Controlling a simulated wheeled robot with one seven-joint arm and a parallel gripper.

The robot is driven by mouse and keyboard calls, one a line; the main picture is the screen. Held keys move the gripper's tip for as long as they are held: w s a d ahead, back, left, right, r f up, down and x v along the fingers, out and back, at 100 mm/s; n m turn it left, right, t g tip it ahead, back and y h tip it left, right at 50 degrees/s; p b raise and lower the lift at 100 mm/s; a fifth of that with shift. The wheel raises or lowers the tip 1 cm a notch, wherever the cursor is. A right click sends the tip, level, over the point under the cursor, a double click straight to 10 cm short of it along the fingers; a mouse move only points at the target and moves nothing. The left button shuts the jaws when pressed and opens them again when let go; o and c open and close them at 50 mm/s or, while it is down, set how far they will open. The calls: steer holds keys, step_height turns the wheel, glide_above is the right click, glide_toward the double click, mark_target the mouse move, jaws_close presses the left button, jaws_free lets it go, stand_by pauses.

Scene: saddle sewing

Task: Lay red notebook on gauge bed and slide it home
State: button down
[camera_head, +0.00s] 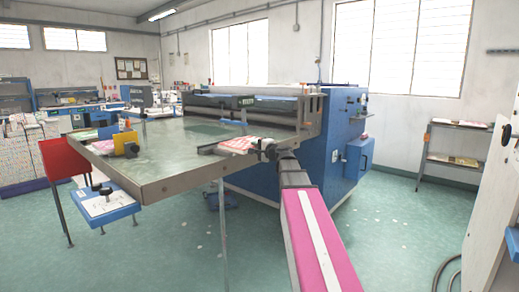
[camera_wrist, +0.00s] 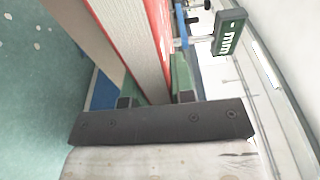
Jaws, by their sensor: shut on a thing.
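My gripper (camera_head: 263,148) is over the right end of the large grey-green table in the head view. In the wrist view my gripper (camera_wrist: 156,92) is shut on a thick red notebook (camera_wrist: 138,40), with one finger on each side. The notebook's pale page block faces the camera and its red cover shows along the edges. In the head view the notebook (camera_head: 238,145) is small and lies near the table's right edge; I cannot tell whether it touches the surface. The table top (camera_head: 165,160) seems to be the gauge bed. A green "mm" sign (camera_wrist: 230,32) is beside the notebook.
A blue machine (camera_head: 285,165) stands behind and right of the table. A yellow block (camera_head: 123,141) and a red panel (camera_head: 65,158) are at the table's left end, with a blue tray (camera_head: 106,205) below. The middle of the table is clear.

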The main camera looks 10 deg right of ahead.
steer(key=x, duration=0.6)
steer(key=a+x, duration=0.1)
steer(key=x, duration=0.2)
steer(key=shift+a+f, duration=0.2)
steer(key=shift+f, duration=0.2)
steer(key=shift+s+f, duration=0.15)
steer(key=shift+f, duration=0.45)
steer(key=shift+f, duration=0.3)
stand_by(0.3)
steer(key=c, duration=0.9)
jaws_free()
steer(key=shift+s+f, duration=0.1)
steer(key=shift+f, duration=0.2)
steer(key=shift+s+d, duration=0.1)
